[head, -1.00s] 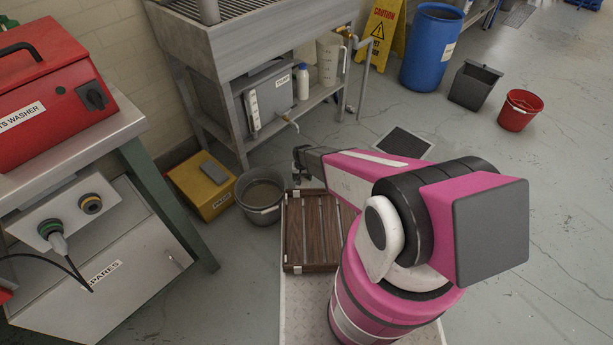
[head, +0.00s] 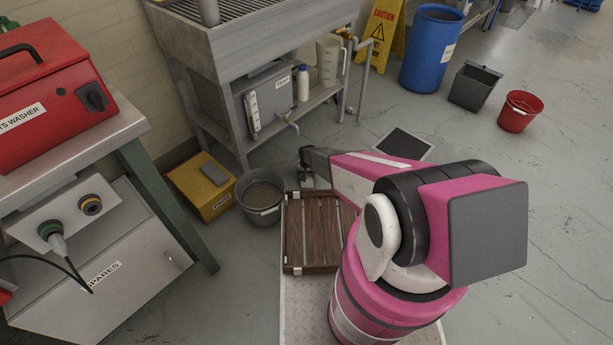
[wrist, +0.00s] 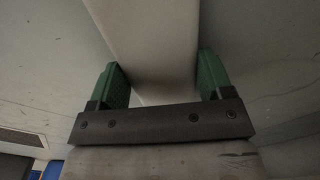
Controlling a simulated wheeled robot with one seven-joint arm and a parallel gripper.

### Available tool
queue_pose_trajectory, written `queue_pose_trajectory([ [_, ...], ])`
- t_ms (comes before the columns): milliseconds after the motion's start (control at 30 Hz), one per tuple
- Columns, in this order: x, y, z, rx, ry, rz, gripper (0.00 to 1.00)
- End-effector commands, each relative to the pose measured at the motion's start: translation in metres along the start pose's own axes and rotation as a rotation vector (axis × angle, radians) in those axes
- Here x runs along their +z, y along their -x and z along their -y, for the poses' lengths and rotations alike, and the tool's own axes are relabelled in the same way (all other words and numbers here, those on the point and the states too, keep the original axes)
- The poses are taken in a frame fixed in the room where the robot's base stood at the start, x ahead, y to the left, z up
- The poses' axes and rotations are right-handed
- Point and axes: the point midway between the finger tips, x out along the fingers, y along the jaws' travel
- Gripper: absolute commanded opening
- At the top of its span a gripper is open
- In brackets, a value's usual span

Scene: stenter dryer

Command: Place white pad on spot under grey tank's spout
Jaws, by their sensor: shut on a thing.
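The grey tank (head: 268,96) stands on the lower shelf of the steel sink stand. Its spout (head: 289,121) sticks out at the front, over the floor. In the wrist view, my gripper (wrist: 160,82) has its green fingers shut on the pale pad (wrist: 150,40), one on each side. In the head view, my gripper (head: 306,162) is low in front of the stand, below the spout in the picture. A small pale part of what seems to be the pad shows beneath it. The spot under the spout cannot be made out, and contact with the floor cannot be judged.
A grey bucket (head: 261,211) and a yellow box (head: 207,199) stand left of my gripper. A wooden slatted rack (head: 312,240) lies nearer to me. A dark flat panel (head: 404,143) lies to the right.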

Motion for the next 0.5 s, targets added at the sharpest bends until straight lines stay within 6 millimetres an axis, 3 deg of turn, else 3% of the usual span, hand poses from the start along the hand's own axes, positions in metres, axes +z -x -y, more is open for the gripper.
queue_pose_trajectory([
  [400, 0.0002, -0.007, 0.0001, 0.0, 0.0, 0.0, 0.51],
  [433, 0.0003, -0.0072, 0.0001, 0.0, 0.0, 0.0, 0.77],
  [500, 0.0005, -0.0067, 0.0001, 0.0, 0.0, -0.001, 0.99],
])
